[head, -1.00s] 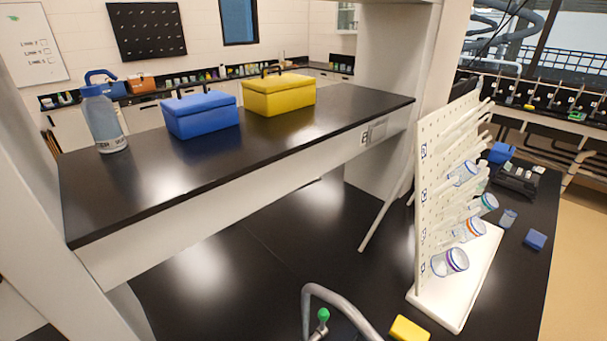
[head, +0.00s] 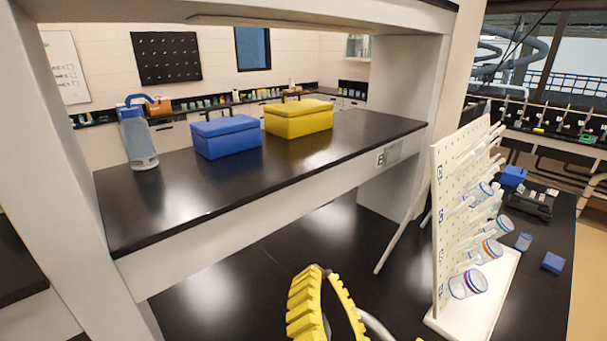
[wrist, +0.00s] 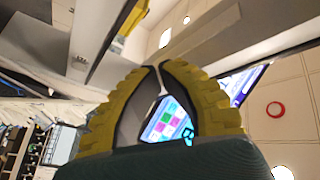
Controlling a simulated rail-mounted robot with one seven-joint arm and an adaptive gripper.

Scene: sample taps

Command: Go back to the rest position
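My gripper (head: 324,272) has yellow ribbed fingers and stands at the bottom middle of the head view, in front of the black bench. In the wrist view my gripper (wrist: 157,67) has its two fingertips together at the top, with a gap lower between the curved fingers. Nothing is held; a lit screen (wrist: 167,122) shows through that gap from behind. The grey curved tap (head: 378,326) is mostly hidden behind my gripper in the head view.
A white peg rack (head: 447,220) with several cups stands right of my gripper. A raised shelf (head: 180,205) holds a bottle (head: 137,140), a blue box (head: 227,138) and a yellow box (head: 299,120). The bench under the shelf is largely clear.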

